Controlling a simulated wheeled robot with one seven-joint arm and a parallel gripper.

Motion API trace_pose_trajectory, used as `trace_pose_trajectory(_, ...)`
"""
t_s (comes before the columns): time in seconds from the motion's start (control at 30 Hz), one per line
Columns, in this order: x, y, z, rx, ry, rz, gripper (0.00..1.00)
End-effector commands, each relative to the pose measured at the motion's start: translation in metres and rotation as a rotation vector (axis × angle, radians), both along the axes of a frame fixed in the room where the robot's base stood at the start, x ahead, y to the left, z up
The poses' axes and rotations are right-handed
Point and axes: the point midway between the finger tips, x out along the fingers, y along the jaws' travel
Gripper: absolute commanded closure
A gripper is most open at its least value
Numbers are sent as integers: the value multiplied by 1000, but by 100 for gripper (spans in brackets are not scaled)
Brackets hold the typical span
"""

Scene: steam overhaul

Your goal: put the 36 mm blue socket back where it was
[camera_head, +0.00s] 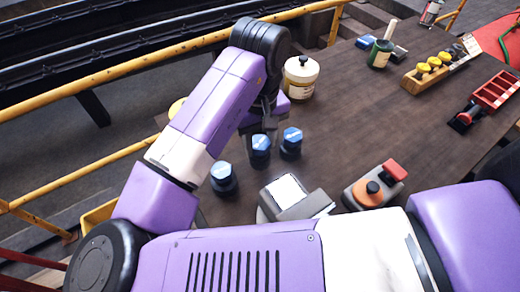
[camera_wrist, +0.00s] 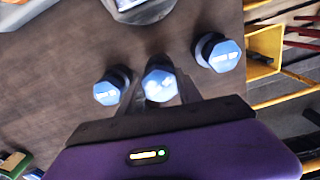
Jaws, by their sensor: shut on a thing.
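Three dark sockets with blue tops stand in a loose row on the brown table. My gripper (camera_head: 263,125) is shut on the middle blue socket (camera_head: 261,143); in the wrist view its fingers lie on either side of that socket (camera_wrist: 160,84). The left one in the head view (camera_head: 223,175) shows at right in the wrist view (camera_wrist: 217,55). The right one in the head view (camera_head: 291,140) shows at left in the wrist view (camera_wrist: 108,91). Size marks on the tops are too small to read. I cannot tell whether the held socket touches the table.
A grey device with a white face (camera_head: 287,190) and an orange-knobbed box (camera_head: 373,192) stand in front. A cream pot (camera_head: 301,78) stands behind the sockets. A green jar (camera_head: 380,54), a yellow-knobbed block (camera_head: 425,72) and a red tray (camera_head: 495,92) are farther right. The middle table is clear.

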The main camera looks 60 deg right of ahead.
Motion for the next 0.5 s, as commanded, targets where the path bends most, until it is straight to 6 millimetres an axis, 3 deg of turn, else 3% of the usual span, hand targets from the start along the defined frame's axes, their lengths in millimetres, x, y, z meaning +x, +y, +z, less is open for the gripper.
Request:
trace_pose_trajectory(0.23,0,0,-31,0,1,1,100)
trace_pose_trajectory(0.5,0,0,-34,0,0,0,100)
